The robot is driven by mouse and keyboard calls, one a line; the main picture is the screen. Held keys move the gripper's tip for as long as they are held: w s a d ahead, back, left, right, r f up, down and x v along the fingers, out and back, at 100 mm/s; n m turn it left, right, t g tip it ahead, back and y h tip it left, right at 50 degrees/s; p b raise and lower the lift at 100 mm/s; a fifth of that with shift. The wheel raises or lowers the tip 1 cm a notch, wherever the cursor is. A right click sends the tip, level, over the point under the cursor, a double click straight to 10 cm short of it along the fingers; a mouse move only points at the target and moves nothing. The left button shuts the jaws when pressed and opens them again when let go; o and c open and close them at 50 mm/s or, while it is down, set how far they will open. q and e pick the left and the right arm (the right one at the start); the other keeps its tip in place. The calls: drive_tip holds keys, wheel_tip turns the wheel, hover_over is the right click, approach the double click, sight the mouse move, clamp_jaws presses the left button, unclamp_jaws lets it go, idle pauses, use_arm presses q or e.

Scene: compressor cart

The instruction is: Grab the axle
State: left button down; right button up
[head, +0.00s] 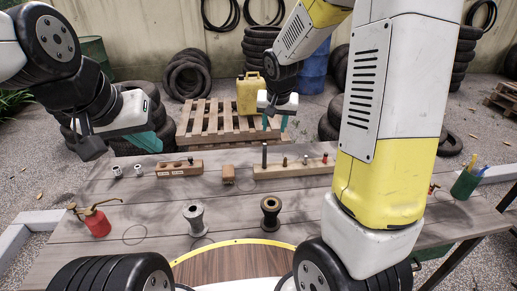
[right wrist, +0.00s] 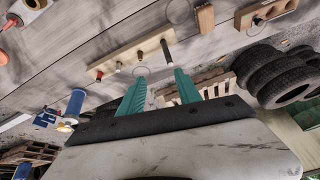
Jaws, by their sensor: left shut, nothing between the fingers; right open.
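The likely axle is a dark upright rod (head: 264,156) standing in the left end of a long wooden block (head: 295,171) on the table. In the right wrist view the rod (right wrist: 168,53) rises from the block (right wrist: 130,58) and its end lies close to the right-hand fingertip. I cannot tell whether a finger touches the rod. My left gripper (head: 148,142) is shut and empty above the table's far left.
Shorter pegs, one red, stand on the same block. A labelled block (head: 180,168), a small brown block (head: 228,174), two spools (head: 194,220) (head: 270,213), a red oil can (head: 97,223) and a green cup (head: 464,185) stand on the table. A pallet (head: 215,122) is behind.

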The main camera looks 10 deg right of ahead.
hover_over(264, 148)
drive_tip(key=s, duration=0.2)
wheel_tip(264, 148, down, 9)
drive_tip(key=shift+g+h, duration=0.3)
drive_tip(key=shift+h, duration=0.1)
drive_tip(key=x, duration=0.8)
drive_tip(key=shift+a+f, duration=0.15)
clamp_jaws()
